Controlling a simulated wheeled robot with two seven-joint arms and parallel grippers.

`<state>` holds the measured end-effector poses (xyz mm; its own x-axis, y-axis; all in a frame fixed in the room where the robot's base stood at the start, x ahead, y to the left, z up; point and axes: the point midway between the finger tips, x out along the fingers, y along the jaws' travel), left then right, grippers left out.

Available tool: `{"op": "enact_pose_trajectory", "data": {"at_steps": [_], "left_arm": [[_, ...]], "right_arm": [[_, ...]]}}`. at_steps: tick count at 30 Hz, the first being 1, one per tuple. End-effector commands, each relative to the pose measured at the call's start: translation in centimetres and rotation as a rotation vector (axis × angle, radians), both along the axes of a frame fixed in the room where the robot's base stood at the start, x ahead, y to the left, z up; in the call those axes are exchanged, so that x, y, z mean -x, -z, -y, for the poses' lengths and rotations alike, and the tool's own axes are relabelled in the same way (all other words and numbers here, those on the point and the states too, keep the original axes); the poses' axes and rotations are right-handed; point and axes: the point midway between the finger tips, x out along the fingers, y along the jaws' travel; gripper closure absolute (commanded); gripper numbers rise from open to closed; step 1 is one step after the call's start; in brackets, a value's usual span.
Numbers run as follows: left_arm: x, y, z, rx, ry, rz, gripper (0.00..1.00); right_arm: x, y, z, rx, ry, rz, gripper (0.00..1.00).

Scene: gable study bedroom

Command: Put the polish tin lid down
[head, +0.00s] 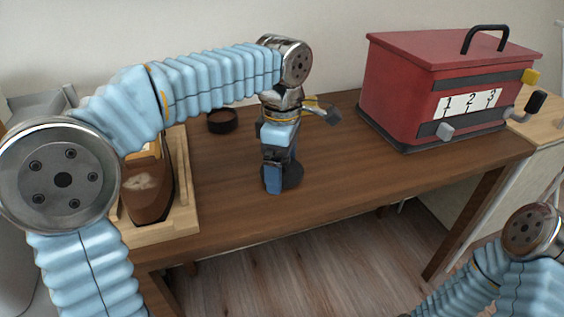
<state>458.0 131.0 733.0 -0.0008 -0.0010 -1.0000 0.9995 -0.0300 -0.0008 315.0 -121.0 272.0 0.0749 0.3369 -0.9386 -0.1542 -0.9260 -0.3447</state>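My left gripper (277,178) points down over the middle of the table. One blue-tipped finger shows in front of a dark round polish tin lid (293,176). The fingers appear closed on the lid's rim, though the far finger is hidden. The lid is at or just above the tabletop; I cannot tell whether it touches. A dark, round, open polish tin (222,121) stands on the table behind and left of the gripper. My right gripper is out of view; only part of the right arm shows at the lower right.
The brown wooden table (340,170) has clear room between the lid and a red box (430,85) with a black handle and number cards. A wooden tray (184,190) holding a brown shoe (148,200) is at the left, partly behind my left arm.

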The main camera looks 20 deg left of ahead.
Motion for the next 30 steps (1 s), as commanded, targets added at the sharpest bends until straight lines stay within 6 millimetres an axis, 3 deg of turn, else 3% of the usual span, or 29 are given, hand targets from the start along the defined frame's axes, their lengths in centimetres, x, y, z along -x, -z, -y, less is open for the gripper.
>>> {"op": "enact_pose_trajectory", "data": {"at_steps": [7,15,21,30], "left_arm": [[-0.1,-1.6,0.0,0.001,0.000,0.002,0.00],[-0.1,-7.8,0.0,0.001,0.001,0.003,0.00],[-0.1,-11.3,0.1,0.000,0.000,0.001,0.00],[0.0,-12.3,0.0,0.000,0.000,0.000,0.00]], "right_arm": [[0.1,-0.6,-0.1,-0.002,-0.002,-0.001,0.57],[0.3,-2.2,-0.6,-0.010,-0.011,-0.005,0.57],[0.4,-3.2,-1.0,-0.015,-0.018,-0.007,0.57],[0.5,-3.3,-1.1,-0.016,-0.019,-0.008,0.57]]}}
